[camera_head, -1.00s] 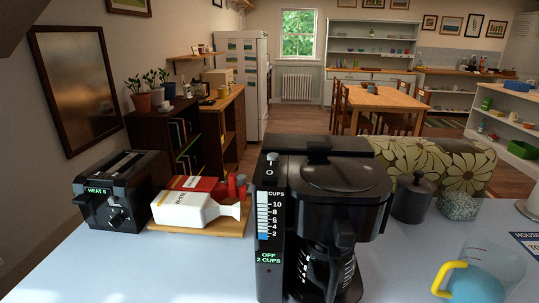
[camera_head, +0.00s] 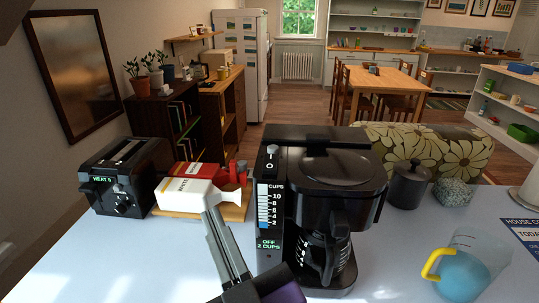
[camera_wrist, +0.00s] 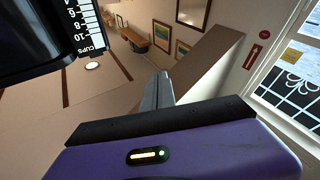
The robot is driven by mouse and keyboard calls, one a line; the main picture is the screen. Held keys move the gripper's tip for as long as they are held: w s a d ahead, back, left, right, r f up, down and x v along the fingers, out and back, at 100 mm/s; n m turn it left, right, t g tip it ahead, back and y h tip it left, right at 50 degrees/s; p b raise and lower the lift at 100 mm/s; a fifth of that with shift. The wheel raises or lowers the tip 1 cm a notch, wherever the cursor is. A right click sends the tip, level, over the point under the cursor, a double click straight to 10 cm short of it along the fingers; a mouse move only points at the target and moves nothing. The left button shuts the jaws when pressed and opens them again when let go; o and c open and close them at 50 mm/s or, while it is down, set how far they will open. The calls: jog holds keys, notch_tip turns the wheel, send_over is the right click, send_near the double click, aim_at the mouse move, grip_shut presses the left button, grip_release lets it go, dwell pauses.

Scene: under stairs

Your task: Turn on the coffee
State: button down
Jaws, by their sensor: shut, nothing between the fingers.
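The black coffee maker (camera_head: 335,185) stands on the pale counter, with its glass carafe (camera_head: 325,258) in its lower part. Its front strip has a grey switch (camera_head: 271,152) at the top by the I and O marks, a cups scale, and a green display (camera_head: 268,244) reading "OFF 2 CUPS". My gripper (camera_head: 212,212) is in front of the coffee maker, left of its strip and below the switch. Its fingers are together and empty. In the wrist view the fingertips (camera_wrist: 163,76) point past the coffee maker (camera_wrist: 35,40), seen at upper left.
A black toaster (camera_head: 125,175) stands at left. White and red cartons (camera_head: 190,190) lie on a wooden board right of it, close to my gripper. A jug with blue liquid (camera_head: 462,270) and a dark canister (camera_head: 409,186) stand at right. The counter's front left is clear.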

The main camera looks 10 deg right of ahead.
notch_tip(320, 180, up, 13)
jog(key=w+m+h+p, duration=0.2)
jog(key=w+m+h, duration=0.1)
jog(key=m+h, duration=0.25)
jog(key=s+d+f+m+g+h, duration=0.1)
jog(key=d+f+m+g+h, duration=0.2)
jog(key=d+f+h, duration=0.2)
jog(key=shift+d+f+m+g+b, duration=0.3)
jog(key=shift+d+f+m+g, duration=0.1)
jog(key=shift+d, duration=0.2)
jog(key=shift+w+h, duration=0.15)
jog(key=shift+h, duration=0.1)
jog(key=p, duration=0.2)
send_over(270, 167)
jog(key=shift+s+f, duration=0.25)
jog(key=shift+f, duration=0.05)
jog(key=f, duration=0.3)
jog(key=shift+w+f, duration=0.15)
jog(key=shift+w, duration=0.1)
jog(key=shift+f+p, duration=0.3)
jog(key=shift+f, duration=0.1)
